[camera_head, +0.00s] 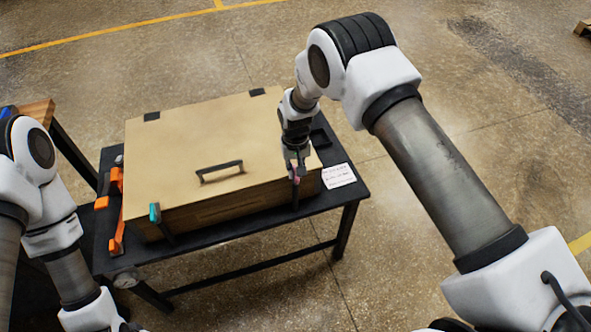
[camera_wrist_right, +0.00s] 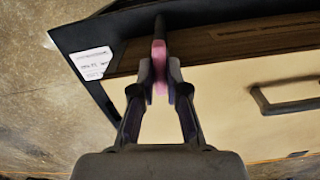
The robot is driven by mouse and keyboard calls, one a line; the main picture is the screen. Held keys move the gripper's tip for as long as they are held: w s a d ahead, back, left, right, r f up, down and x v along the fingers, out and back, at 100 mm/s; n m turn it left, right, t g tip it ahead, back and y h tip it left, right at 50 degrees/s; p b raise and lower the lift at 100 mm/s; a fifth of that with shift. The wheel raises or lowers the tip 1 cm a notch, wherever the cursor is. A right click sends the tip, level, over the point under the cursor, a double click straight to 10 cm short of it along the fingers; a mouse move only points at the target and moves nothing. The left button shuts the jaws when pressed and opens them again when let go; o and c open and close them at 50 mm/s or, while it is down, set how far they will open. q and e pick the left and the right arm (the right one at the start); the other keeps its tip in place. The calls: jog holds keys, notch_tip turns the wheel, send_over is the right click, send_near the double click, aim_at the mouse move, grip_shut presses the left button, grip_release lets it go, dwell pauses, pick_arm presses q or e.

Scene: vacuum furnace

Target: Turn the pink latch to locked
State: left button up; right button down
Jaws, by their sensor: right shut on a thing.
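The pink latch (camera_wrist_right: 159,66) is at the front right corner of a tan box (camera_head: 185,130) with a closed lid. It shows as a small pink spot in the head view (camera_head: 297,179), mostly covered by my gripper. My right gripper (camera_head: 296,168) comes down from above and is shut on the pink latch. In the right wrist view the fingers (camera_wrist_right: 160,85) sit on both sides of the latch, below a dark post. A teal latch (camera_head: 154,212) is at the box's front left. My left arm is at the left edge; its gripper is not in view.
The box stands on a black table (camera_head: 262,219). A black handle (camera_head: 219,171) is on the lid. A white paper label (camera_head: 338,175) lies at the table's right end. Orange parts (camera_head: 116,215) are at the left end.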

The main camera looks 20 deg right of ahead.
jog(key=shift+w+r+n, duration=0.1)
jog(key=shift+r+n, duration=0.05)
jog(key=shift+n, duration=0.65)
jog(key=c, duration=1.2)
grip_release()
jog(key=shift+s, duration=0.2)
jog(key=shift+r, duration=0.1)
